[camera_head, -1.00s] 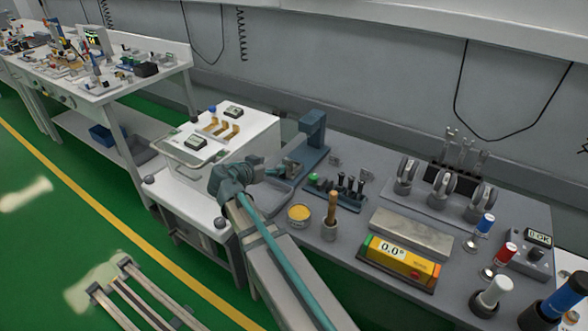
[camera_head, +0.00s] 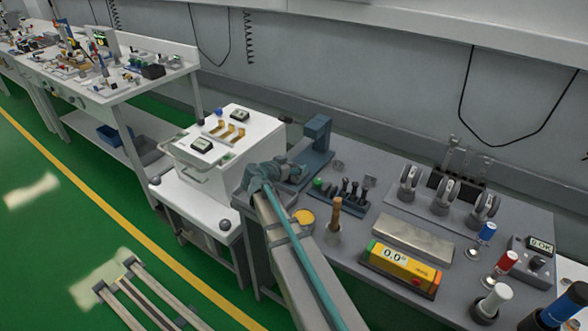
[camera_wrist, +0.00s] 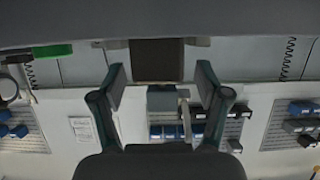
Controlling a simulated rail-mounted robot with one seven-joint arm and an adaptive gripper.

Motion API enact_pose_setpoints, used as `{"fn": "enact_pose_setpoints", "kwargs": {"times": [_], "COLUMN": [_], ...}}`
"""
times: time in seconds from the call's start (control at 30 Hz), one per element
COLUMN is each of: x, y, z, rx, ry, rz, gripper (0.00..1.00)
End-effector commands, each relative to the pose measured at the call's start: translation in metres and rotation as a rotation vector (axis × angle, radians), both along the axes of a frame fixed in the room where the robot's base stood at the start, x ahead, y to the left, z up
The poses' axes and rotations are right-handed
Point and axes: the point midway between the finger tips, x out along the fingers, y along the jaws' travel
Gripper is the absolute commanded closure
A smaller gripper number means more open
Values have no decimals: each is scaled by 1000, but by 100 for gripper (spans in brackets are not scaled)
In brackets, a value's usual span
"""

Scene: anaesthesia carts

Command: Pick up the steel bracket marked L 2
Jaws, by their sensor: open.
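I cannot make out any bracket with a readable L 2 mark. Small grey metal pieces (camera_head: 369,181) stand on the grey bench near the back; their shape and marks are too small to tell. Several brass-coloured pieces (camera_head: 229,131) lie on top of the white cart. In the head view my arm reaches over the left end of the bench, beside the blue-grey press (camera_head: 317,133). In the wrist view my gripper (camera_wrist: 161,78) is open, fingers apart. A dark brown block (camera_wrist: 157,60) and a grey box shape (camera_wrist: 161,98) show between the fingers; I cannot tell their distance.
The grey bench (camera_head: 385,208) holds a yellow box reading 0.0 (camera_head: 400,266), a steel block (camera_head: 412,239), a wooden-handled tool (camera_head: 334,217), a yellow tin (camera_head: 304,216) and several round gauges. The white cart (camera_head: 262,133) stands to the left.

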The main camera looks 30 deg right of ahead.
Motion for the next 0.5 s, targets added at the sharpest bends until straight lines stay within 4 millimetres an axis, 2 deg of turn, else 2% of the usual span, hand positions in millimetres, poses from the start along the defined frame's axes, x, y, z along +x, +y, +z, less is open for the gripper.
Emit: {"fn": "enact_pose_setpoints", "kwargs": {"times": [0.23, 0.5], "x": [1, 1], "y": [-2, -1], "z": [-1, -1], "rx": [0, 1], "ry": [0, 0], "rz": [0, 0], "gripper": [27, 72]}}
